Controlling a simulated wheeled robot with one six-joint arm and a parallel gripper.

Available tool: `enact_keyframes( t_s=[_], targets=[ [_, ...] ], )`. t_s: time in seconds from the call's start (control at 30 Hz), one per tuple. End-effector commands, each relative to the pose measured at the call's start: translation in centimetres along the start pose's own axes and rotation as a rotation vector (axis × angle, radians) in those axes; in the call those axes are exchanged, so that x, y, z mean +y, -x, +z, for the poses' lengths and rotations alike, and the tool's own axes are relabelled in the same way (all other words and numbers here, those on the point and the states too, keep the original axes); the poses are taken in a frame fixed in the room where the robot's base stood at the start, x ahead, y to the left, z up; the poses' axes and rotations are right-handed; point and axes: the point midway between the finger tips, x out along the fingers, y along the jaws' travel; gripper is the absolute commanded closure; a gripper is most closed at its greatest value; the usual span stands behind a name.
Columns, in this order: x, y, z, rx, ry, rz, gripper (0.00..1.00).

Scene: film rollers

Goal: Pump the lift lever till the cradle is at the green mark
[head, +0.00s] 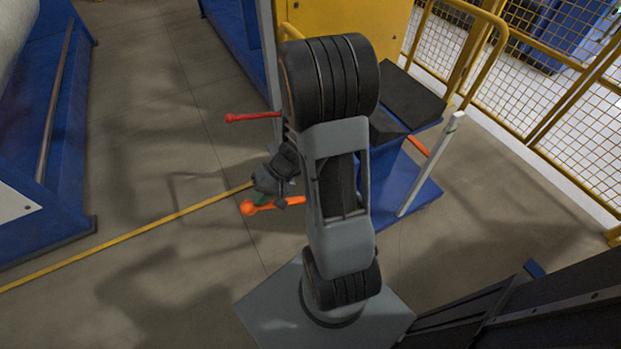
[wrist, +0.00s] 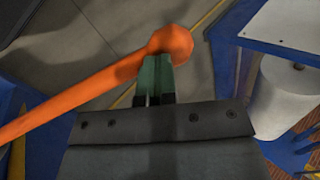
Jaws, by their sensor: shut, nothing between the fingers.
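The orange lift lever (head: 285,202) ends in a round knob (head: 247,208) and runs right behind my arm. In the wrist view the lever (wrist: 85,92) slants up to its knob (wrist: 172,42). My gripper (head: 259,199) is shut and empty, with green fingers (wrist: 155,70) in front of the lever just beside the knob. I cannot tell whether they touch it. The black cradle (head: 412,98) is above a blue base, partly hidden by my arm. A pale upright post (head: 430,165) stands beside it, with a small greenish patch (head: 455,119) near its top.
A red-handled lever (head: 252,116) juts left above the orange one. A yellow cabinet (head: 345,25) and yellow mesh fence (head: 560,90) stand behind and right. Blue machinery (head: 60,120) stands at left. The floor between is open, crossed by a yellow line (head: 130,238).

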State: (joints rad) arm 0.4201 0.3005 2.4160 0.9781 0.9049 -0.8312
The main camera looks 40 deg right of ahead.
Motion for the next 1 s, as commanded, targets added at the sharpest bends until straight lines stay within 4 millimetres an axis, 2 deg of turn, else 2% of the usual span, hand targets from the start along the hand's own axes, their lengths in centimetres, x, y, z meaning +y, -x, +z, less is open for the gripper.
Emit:
enact_keyframes(
  t_s=[0.03, 0.1, 0.3, 0.4, 0.57, 1.0],
  targets=[
    [-0.8, 1.7, 0.1, 0.003, -0.001, 0.000, 1.00],
    [-1.1, 3.1, 0.2, 0.002, -0.001, -0.001, 1.00],
    [-2.0, 6.9, 0.4, 0.002, -0.001, -0.001, 1.00],
    [-2.3, 8.1, 0.5, 0.000, -0.001, -0.002, 1.00],
    [-2.3, 9.0, 0.5, -0.001, 0.000, -0.001, 1.00],
    [-2.2, 9.0, 0.5, -0.001, 0.000, -0.001, 1.00]
  ],
)
